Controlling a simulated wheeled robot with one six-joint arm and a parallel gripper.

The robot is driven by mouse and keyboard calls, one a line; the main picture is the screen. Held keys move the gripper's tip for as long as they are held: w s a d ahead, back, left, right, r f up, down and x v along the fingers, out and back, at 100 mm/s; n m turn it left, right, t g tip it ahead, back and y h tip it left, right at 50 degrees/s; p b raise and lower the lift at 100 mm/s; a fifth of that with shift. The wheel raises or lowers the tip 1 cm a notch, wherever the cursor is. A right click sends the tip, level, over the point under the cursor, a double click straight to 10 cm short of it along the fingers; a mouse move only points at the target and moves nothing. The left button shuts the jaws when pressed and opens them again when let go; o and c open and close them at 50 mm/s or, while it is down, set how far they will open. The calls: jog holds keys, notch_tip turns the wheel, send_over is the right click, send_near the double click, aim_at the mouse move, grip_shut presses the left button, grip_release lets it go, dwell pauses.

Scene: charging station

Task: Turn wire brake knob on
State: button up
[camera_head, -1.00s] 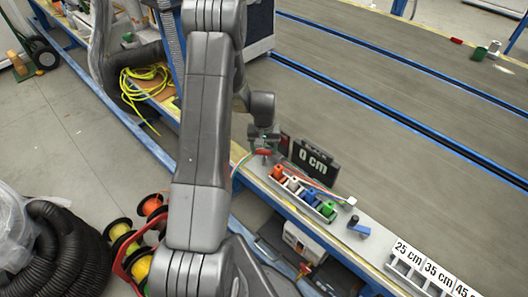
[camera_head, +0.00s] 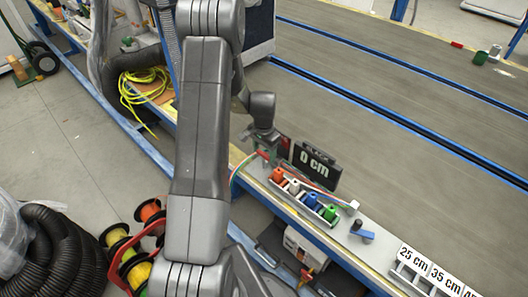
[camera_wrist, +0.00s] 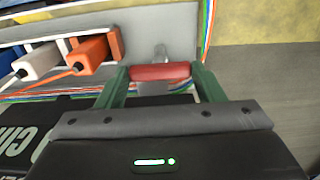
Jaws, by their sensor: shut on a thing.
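The wire brake knob (camera_wrist: 160,71) is a red bar on a metal stem, at the middle of the wrist view. In the head view it is a small red shape (camera_head: 262,155) at the left end of the bench fixture, below the sign. My gripper (camera_wrist: 161,78) has green fingers at both ends of the red bar and is shut on it. In the head view my gripper (camera_head: 266,144) reaches down to the knob from above, and my arm covers the area to its left.
The "0 cm" sign (camera_head: 315,161) stands close to the right of my gripper. A rack of coloured wire connectors (camera_head: 307,198) and a blue-handled lever (camera_head: 362,230) lie farther along the bench. Coloured wires run near the knob. Wire spools (camera_head: 120,250) stand on the floor.

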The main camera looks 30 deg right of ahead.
aim_at(264, 153)
jog(key=shift+w+d+r, duration=0.1)
dwell(0.4)
jog(key=o, duration=1)
notch_tip(264, 153, up, 14)
jog(key=shift+f+p, duration=0.15)
jog(key=shift+p, duration=0.5)
notch_tip(264, 153, down, 14)
jog(key=shift+r+b, duration=0.1)
jog(key=shift+b, duration=0.55)
